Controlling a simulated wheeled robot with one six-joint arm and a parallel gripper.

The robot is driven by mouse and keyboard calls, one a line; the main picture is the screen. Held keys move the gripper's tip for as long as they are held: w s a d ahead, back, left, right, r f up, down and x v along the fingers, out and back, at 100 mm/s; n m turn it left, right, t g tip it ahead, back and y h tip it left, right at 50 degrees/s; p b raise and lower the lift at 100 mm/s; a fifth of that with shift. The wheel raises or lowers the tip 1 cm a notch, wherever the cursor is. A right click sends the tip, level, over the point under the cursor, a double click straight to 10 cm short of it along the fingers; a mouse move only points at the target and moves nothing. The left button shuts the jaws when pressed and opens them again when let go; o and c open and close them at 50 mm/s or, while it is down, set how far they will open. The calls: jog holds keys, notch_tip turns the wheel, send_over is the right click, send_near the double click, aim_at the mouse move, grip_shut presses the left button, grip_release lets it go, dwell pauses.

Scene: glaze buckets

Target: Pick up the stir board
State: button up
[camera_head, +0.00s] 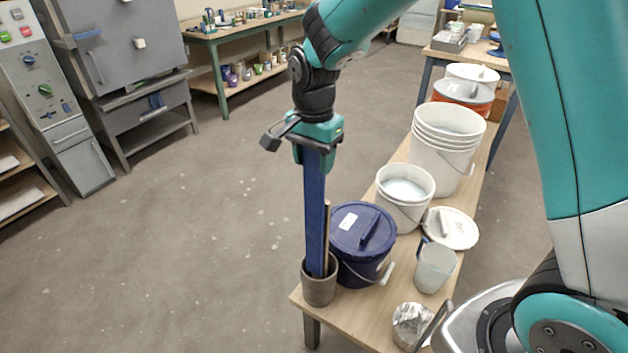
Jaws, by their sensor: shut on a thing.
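The stir board appears to be the long flat blue board (314,205), standing nearly upright. Its lower end is inside a grey-brown pot (319,289) at the near left corner of the bench. My gripper (316,143) is shut on the top of the blue board. A thin brown stick (327,235) stands in the same pot, just right of the board. The board's bottom end is hidden by the pot wall, so I cannot tell whether it touches the pot's floor.
A lidded dark blue bucket (358,262) stands right beside the pot. On the wooden bench (372,308) are also a white bucket (404,214), stacked white buckets (444,160), a white lid (462,230), a translucent jug (435,268) and a foil-topped container (408,322). Open floor lies left.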

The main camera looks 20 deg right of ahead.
jog(key=shift+s+a+r, duration=0.15)
jog(key=shift+a+r, duration=0.1)
jog(key=shift+r, duration=0.25)
jog(key=shift+s+a+r, duration=0.15)
jog(key=shift+a+r, duration=0.05)
jog(key=shift+r, duration=0.25)
jog(key=s+a+r+b, duration=0.1)
jog(key=s+a+b, duration=0.1)
jog(key=s+a, duration=0.8)
jog(key=a, duration=0.3)
jog(key=shift+a, duration=0.35)
